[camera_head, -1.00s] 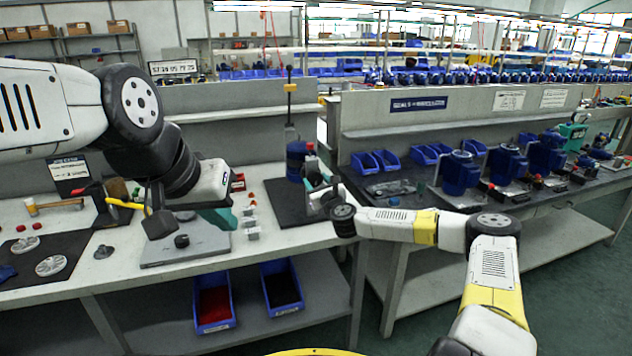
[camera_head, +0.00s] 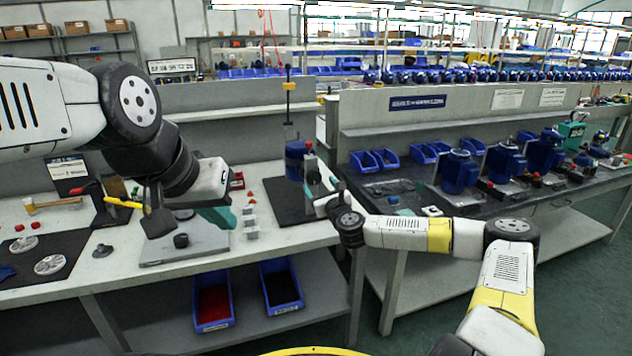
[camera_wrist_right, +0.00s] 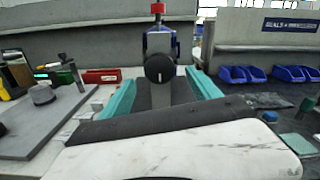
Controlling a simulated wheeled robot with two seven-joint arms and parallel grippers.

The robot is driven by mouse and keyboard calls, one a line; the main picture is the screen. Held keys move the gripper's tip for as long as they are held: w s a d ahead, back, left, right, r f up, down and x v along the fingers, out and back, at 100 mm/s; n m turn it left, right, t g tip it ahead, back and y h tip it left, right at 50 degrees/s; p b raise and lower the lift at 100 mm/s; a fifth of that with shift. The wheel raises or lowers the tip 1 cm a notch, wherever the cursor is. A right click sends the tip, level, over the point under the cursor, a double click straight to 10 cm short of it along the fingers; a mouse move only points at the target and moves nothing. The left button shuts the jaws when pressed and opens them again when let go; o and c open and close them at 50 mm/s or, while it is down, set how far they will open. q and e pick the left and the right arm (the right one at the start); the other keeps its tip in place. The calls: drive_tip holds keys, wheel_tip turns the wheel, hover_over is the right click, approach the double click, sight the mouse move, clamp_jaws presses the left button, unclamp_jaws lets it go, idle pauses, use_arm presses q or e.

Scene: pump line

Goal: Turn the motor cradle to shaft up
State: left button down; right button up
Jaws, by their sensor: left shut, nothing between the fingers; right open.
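The motor cradle (camera_head: 297,158) holds a blue motor and stands on a dark mat at the right end of the near bench. In the right wrist view the cradle (camera_wrist_right: 146,42) shows a blue frame with a red knob on top and a dark round disc facing me. My right gripper (camera_wrist_right: 163,88) is open, its teal fingers on either side of the cradle in the picture and nearer to me; contact cannot be told. In the head view this hand (camera_head: 318,185) partly hides the cradle. My left gripper (camera_head: 218,218) is shut and empty above the grey plate.
The grey plate (camera_head: 205,247) carries a small dark knob. Small grey and red parts (camera_head: 250,222) lie between plate and mat (camera_head: 288,208). A red bin (camera_wrist_right: 102,76) stands behind. Several blue motors (camera_head: 459,172) stand on the right bench.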

drive_tip(key=v, duration=0.2)
drive_tip(key=shift+s+d, duration=0.1)
drive_tip(key=shift+s, duration=0.3)
